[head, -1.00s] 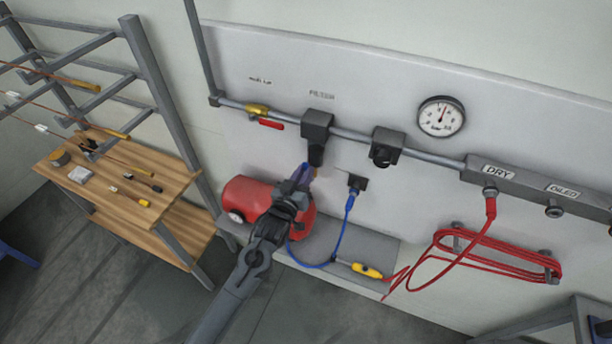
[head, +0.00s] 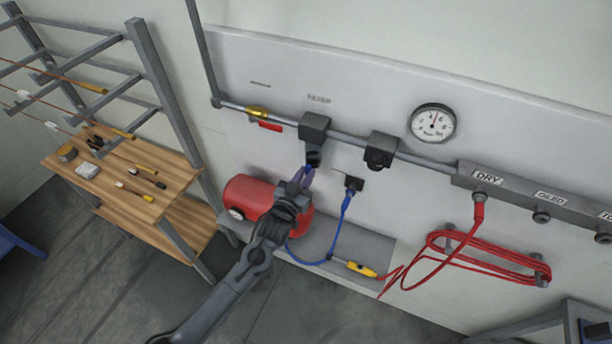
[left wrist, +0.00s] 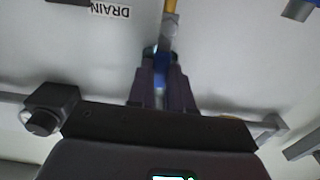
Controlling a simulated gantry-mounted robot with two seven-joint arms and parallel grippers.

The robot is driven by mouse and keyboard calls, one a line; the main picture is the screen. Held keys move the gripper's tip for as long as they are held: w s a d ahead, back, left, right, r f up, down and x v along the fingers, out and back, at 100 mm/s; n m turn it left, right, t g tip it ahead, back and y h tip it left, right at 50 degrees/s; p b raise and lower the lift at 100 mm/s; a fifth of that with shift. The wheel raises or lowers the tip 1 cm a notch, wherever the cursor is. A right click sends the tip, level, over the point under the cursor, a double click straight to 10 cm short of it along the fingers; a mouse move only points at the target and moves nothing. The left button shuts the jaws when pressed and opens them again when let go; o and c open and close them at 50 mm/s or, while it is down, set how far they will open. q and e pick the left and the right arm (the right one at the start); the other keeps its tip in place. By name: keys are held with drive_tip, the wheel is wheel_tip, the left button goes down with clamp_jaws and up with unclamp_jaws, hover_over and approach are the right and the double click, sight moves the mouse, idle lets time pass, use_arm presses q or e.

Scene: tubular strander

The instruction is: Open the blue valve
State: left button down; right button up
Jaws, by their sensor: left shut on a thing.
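The blue valve (left wrist: 162,70) shows in the left wrist view as a small blue piece between my left gripper's fingertips, near an upside-down DRAIN label (left wrist: 110,9). My left gripper (left wrist: 161,78) is shut on it. In the head view my left gripper (head: 302,178) reaches up from below to just under the dark filter unit (head: 314,127) on the wall pipe. The gripper mostly hides the valve there, and how far it is turned cannot be told.
A red tank (head: 247,195) stands behind my left gripper. A blue hose (head: 341,222) hangs at its right. Another valve with a red lever (head: 270,126) sits on the pipe at left. A pressure gauge (head: 432,123) and coiled red hose (head: 487,255) are further right.

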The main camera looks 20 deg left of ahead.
use_arm(q)
drive_tip(key=c, duration=1.3)
unclamp_jaws()
drive_tip(key=shift+f, duration=0.2)
drive_tip(key=shift+r, duration=0.1)
drive_tip(key=s+b, duration=0.1)
drive_tip(key=s, duration=0.9)
drive_tip(key=shift+s+b, duration=0.3)
drive_tip(key=shift+s, duration=0.1)
